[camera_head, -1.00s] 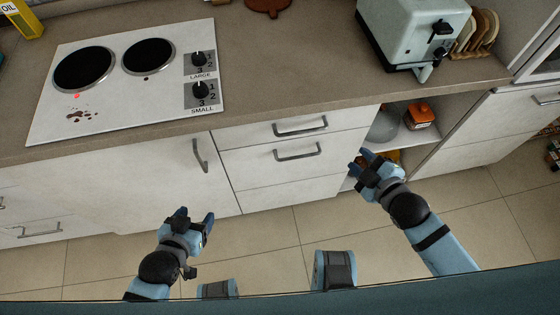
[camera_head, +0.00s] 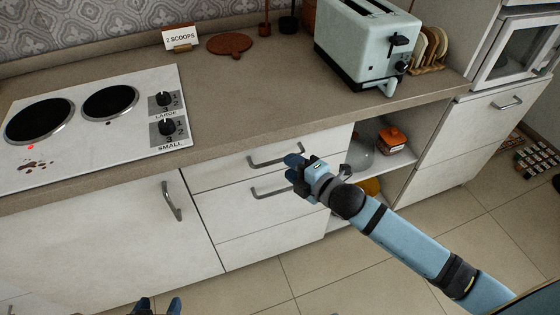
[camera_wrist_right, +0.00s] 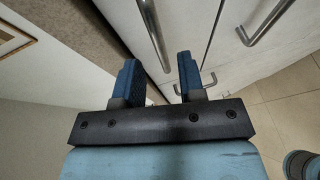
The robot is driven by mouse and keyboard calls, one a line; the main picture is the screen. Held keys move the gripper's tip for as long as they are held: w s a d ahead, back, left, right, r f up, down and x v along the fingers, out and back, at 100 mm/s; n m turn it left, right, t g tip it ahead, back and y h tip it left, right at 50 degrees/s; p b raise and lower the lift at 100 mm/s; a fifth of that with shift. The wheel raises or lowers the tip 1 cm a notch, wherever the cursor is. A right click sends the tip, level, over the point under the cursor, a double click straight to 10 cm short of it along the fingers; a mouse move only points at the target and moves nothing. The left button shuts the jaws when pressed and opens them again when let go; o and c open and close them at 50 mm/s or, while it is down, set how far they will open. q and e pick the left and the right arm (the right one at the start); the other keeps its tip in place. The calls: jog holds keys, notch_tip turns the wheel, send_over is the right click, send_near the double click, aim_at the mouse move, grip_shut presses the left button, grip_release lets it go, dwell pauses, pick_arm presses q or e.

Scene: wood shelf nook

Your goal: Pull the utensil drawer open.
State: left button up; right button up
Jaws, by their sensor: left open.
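Two drawers with bar handles sit under the counter, one above the other. The upper drawer (camera_head: 225,172) has a grey handle (camera_head: 268,159); the lower drawer (camera_head: 235,212) has another (camera_head: 268,192). Both look closed; no label shows which holds utensils. My right gripper (camera_head: 292,166) is in front of them, by the right ends of the handles. In the right wrist view its fingers (camera_wrist_right: 159,72) are apart with nothing between them, and a handle bar (camera_wrist_right: 152,32) lies ahead of the gap. My left gripper (camera_head: 158,304) is open at the bottom edge, only its fingertips showing.
A cabinet door (camera_head: 110,230) with an upright handle (camera_head: 171,201) is left of the drawers. An open shelf (camera_head: 395,153) with an orange jar (camera_head: 391,140) is to their right. The counter above carries a hob (camera_head: 60,170) and a toaster (camera_head: 365,50). Tiled floor lies below.

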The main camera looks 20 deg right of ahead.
jog(key=shift+x, duration=2.35)
grip_shut()
